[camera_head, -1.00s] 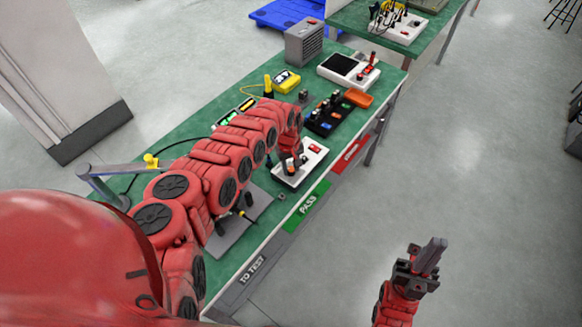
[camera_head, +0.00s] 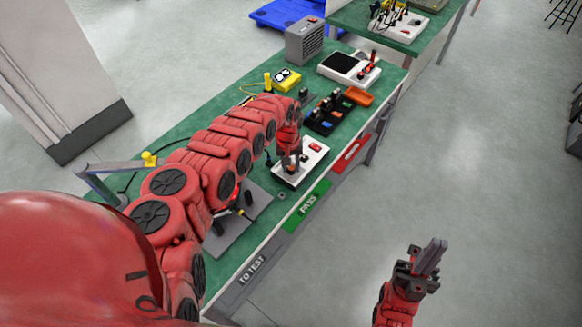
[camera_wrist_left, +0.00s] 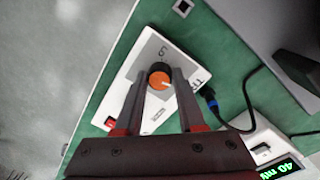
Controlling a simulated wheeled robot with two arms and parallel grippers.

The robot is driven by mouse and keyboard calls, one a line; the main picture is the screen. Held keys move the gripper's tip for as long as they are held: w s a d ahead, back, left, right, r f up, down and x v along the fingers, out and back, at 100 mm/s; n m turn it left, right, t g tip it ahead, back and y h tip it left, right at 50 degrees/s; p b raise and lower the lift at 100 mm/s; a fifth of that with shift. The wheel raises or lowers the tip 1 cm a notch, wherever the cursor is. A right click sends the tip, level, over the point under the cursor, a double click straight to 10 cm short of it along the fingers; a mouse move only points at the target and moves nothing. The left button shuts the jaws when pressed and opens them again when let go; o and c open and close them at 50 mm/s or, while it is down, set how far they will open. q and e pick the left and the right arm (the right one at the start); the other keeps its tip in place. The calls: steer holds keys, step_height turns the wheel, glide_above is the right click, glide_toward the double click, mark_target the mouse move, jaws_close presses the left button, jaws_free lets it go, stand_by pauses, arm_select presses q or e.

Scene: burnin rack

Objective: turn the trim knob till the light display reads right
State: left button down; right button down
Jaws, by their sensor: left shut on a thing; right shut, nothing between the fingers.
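The trim knob (camera_wrist_left: 160,80) is orange with a black skirt and a white pointer line. It sits on a white box (camera_wrist_left: 130,76) with a red switch (camera_wrist_left: 110,122). My left gripper (camera_wrist_left: 160,72) is shut on the knob, a finger on each side. In the head view, my left gripper (camera_head: 290,166) is over the white box (camera_head: 313,160), hiding the knob. A green lit display (camera_wrist_left: 280,172) at the lower right of the left wrist view appears to read 40 mV, partly cut off. My right gripper (camera_head: 430,258) is shut and empty above the floor.
A blue-tipped black cable (camera_wrist_left: 240,95) runs from the box. Green PASS (camera_head: 308,206) and red labels (camera_head: 350,152) line the bench's front edge.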

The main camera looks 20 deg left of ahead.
arm_select(q)
steer(key=m+b, duration=0.2)
steer(key=m, duration=0.3)
steer(key=shift+f+m, duration=0.15)
steer(key=shift+m, duration=0.15)
steer(key=shift+m+b, duration=1.15)
steer(key=shift+m, duration=0.95)
steer(key=c, duration=0.5)
jaws_free()
steer(key=shift+a, duration=0.1)
steer(key=shift+r, duration=0.2)
steer(key=r+b, duration=0.1)
steer(key=r, duration=0.4)
steer(key=r+b, duration=0.1)
steer(key=r, duration=0.5)
steer(key=r+b, duration=0.1)
steer(key=r, duration=0.5)
steer(key=shift+w+a+r, duration=0.15)
steer(key=shift+w+a, duration=0.1)
steer(key=shift+a, duration=0.1)
